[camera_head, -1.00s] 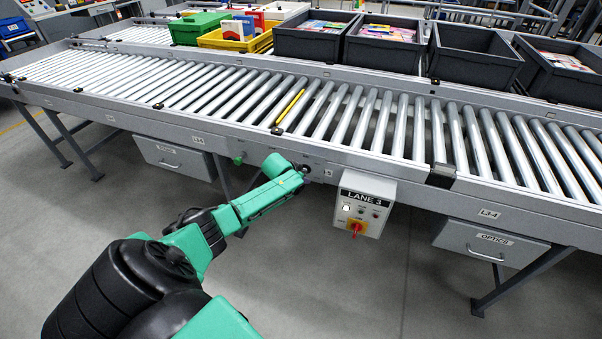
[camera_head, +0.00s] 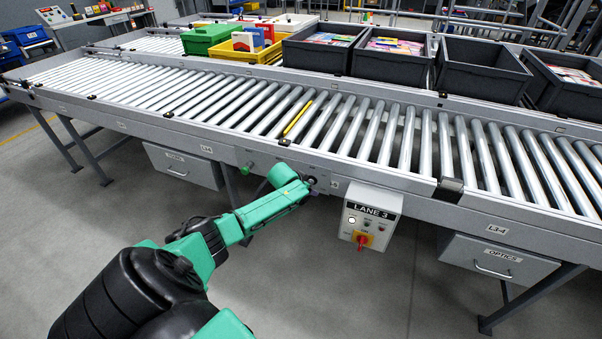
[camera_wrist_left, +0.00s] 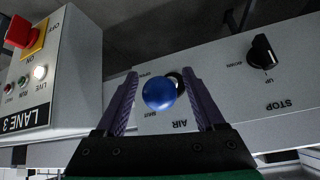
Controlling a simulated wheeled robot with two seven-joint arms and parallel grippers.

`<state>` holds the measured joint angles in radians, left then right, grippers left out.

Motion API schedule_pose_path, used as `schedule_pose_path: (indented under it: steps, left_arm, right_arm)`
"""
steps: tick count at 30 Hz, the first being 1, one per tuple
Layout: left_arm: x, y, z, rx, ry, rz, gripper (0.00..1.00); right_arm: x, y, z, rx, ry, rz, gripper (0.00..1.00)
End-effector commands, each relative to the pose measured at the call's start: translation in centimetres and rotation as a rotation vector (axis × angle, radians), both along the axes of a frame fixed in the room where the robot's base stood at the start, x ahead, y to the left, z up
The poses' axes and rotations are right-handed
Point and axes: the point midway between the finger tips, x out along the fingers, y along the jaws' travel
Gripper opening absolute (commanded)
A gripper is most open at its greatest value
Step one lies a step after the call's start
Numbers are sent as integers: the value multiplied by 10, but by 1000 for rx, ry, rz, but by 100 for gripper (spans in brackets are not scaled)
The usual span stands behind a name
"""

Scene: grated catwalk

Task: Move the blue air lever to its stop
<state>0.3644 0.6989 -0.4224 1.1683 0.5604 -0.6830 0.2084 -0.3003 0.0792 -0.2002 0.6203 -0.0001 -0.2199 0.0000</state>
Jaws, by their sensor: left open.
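The blue ball knob (camera_wrist_left: 159,93) of the air lever shows in the left wrist view, on a grey panel that appears upside down. It is marked AIR, with small OPEN and SHUT labels. My left gripper (camera_wrist_left: 160,72) is open, its two purple ridged fingers on either side of the knob, with small gaps visible. The lever's shaft is mostly hidden behind the knob. In the head view my left arm reaches to the conveyor's front rail (camera_head: 400,185); its wrist hides the lever and fingers. My right gripper is in neither view.
The LANE 3 box (camera_head: 370,216), with a red-and-yellow switch, hangs just right of my wrist. A black STOP knob (camera_wrist_left: 263,52) is on the panel beside the air lever. A yellow bar (camera_head: 297,117) lies on the rollers; bins stand behind. Drawers hang below the rail.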

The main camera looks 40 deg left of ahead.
Motion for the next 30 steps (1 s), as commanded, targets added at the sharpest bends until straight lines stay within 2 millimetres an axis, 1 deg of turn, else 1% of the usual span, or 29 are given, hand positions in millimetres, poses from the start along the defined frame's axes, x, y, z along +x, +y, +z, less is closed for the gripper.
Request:
schedule_pose_path:
  steps: [1, 3, 5, 8, 12, 16, 18, 21, 30]
  left_arm:
    - [-5, -1, 9, 1, 1, -1, 71]
    - [-13, -2, 20, 4, 2, -3, 71]
    - [-22, -3, 28, 3, 3, -2, 71]
    - [-35, -6, 46, 4, 3, -4, 71]
    - [-59, -10, 72, 5, 3, -3, 71]
    - [-77, -14, 93, 3, 2, -1, 71]
    - [-83, -15, 100, 3, 2, -1, 71]
    - [-86, -16, 105, 1, 0, 0, 71]
    - [-86, -17, 105, 1, -1, 0, 71]
  right_arm:
    - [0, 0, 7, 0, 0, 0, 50]
    - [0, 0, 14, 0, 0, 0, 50]
    - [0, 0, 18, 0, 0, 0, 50]
    - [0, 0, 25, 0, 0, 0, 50]
    - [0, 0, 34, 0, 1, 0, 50]
    - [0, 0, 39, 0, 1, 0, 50]
    - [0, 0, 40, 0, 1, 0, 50]
    - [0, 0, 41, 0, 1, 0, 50]
    - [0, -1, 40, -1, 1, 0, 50]
